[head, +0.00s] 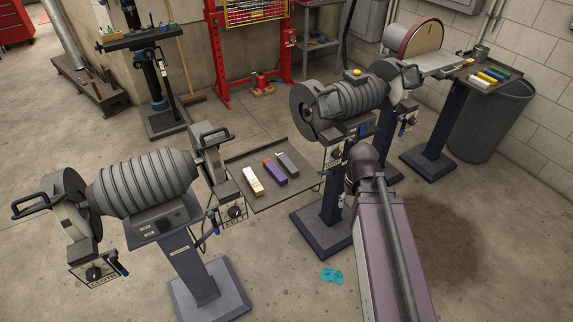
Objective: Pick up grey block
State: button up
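The grey block (288,162) lies on a dark flat tray (290,192) between two grinding machines, in the middle of the head view. A long purple-grey link, which looks like my arm, rises from the bottom edge to a dark joint right of the tray. I cannot make out my gripper or its fingers.
A ribbed grinder (145,180) stands left of the tray, and another (352,98) stands behind and right of it. A disc sander (420,40) and a shelf with several coloured blocks (490,75) are at the far right. A teal rag (332,275) lies on the open floor.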

jog(key=w+a+r+n+p, duration=0.25)
jog(key=w+a, duration=0.45)
jog(key=w, duration=0.6)
notch_tip(320, 180, up, 2)
jog(key=n+p, duration=0.2)
jog(key=n, duration=0.2)
send_over(289, 163)
jog(key=shift+s+r, duration=0.1)
jog(key=shift+r, duration=0.1)
jog(key=shift+f, duration=0.1)
notch_tip(289, 163, down, 8)
jog(key=b, duration=0.8)
jog(key=shift+f, duration=0.2)
jog(key=shift+f+b, duration=0.1)
jog(key=shift+b, duration=0.2)
jog(key=shift+f+b, duration=2.5)
jog(key=shift+c, duration=0.2)
grip_shut()
